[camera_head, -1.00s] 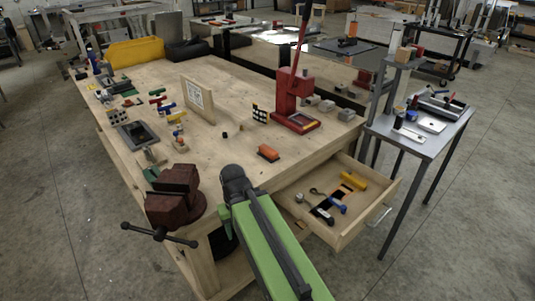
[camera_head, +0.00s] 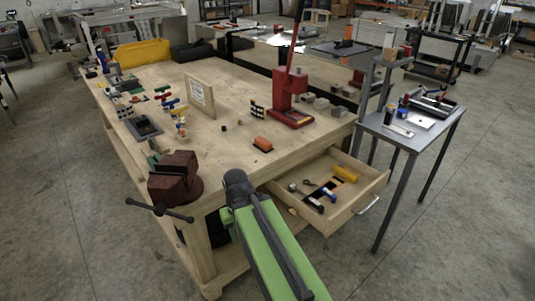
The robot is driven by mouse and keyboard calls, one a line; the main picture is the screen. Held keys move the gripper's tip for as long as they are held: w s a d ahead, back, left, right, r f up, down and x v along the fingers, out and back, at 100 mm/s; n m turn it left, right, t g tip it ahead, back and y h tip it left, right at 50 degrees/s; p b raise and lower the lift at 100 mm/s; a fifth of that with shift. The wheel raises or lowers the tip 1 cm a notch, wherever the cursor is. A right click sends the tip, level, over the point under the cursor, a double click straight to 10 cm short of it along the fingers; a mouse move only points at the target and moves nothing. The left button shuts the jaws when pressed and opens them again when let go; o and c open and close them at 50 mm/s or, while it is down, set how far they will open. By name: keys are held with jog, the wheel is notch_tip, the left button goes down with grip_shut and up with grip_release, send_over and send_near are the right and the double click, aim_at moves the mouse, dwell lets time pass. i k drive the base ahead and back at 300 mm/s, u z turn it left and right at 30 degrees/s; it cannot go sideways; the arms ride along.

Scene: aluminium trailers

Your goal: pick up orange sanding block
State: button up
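The orange sanding block (camera_head: 263,143) lies on the wooden workbench (camera_head: 222,155), near its front edge and left of the red press. It has an orange top and a darker underside. My green arm reaches in from the bottom of the picture, and its dark end (camera_head: 238,185) is at the bench's front edge, below and left of the block and apart from it. The gripper's fingers are hidden behind the arm, so I cannot see whether they are open or shut.
A dark red vise (camera_head: 176,178) sits at the bench's front left corner. A red arbor press (camera_head: 290,100) stands behind the block. An open drawer (camera_head: 348,211) with tools juts out at the right. A grey side table (camera_head: 415,140) stands further right. Bench around the block is clear.

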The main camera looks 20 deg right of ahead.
aim_at(262, 145)
jog(key=u, duration=0.35)
jog(key=k, duration=0.25)
jog(key=u, duration=3.4)
jog(key=k, duration=2.35)
jog(key=z, duration=1.5)
jog(key=i, duration=1.05)
